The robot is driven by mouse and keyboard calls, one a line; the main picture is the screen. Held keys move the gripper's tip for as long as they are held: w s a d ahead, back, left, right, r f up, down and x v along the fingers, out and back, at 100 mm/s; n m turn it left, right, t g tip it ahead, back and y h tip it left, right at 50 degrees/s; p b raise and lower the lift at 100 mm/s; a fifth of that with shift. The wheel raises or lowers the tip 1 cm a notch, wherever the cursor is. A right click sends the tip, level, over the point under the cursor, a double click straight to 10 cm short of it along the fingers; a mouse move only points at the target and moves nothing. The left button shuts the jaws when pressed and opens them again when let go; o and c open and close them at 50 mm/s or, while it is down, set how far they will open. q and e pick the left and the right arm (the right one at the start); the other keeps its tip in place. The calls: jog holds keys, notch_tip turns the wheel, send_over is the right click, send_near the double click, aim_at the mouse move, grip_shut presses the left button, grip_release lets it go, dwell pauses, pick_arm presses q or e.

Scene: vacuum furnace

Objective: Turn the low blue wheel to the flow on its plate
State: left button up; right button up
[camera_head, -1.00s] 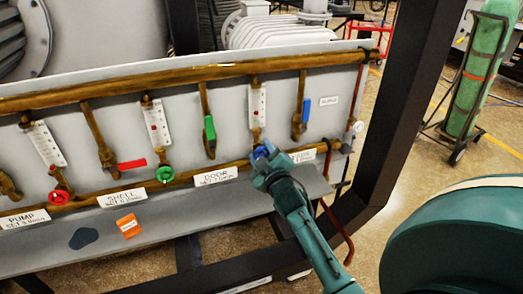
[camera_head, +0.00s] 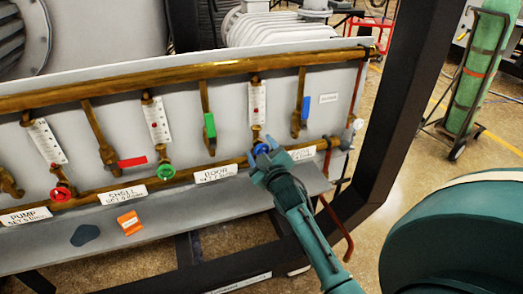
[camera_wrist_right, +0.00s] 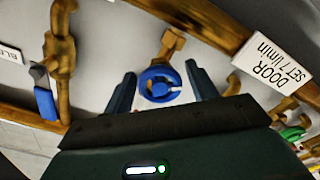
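The low blue wheel (camera_head: 261,149) sits below a white flow tube (camera_head: 257,103) on the panel; a small red mark shows in the tube, its scale too small to read. A plate (camera_head: 215,174) left of the wheel reads DOOR; in the right wrist view the plate (camera_wrist_right: 274,62) reads DOOR, SET 7 l/min. My right gripper (camera_head: 262,160) is at the wheel. In the right wrist view the wheel (camera_wrist_right: 160,84) lies between the open fingers (camera_wrist_right: 162,92), with a gap showing on both sides. My left gripper is not in view.
A green lever (camera_head: 210,126) and a blue lever (camera_head: 305,108) flank the blue wheel's tube. A green wheel (camera_head: 163,172) and a red wheel (camera_head: 61,192) stand further left. A ledge (camera_head: 180,220) runs below, with an orange tag (camera_head: 129,223). A dark frame post (camera_head: 400,100) rises at right.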

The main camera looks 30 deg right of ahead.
jog(key=shift+o, duration=0.7)
jog(key=v, duration=1.3)
jog(key=shift+s+f, duration=0.1)
jog(key=shift+s, duration=0.05)
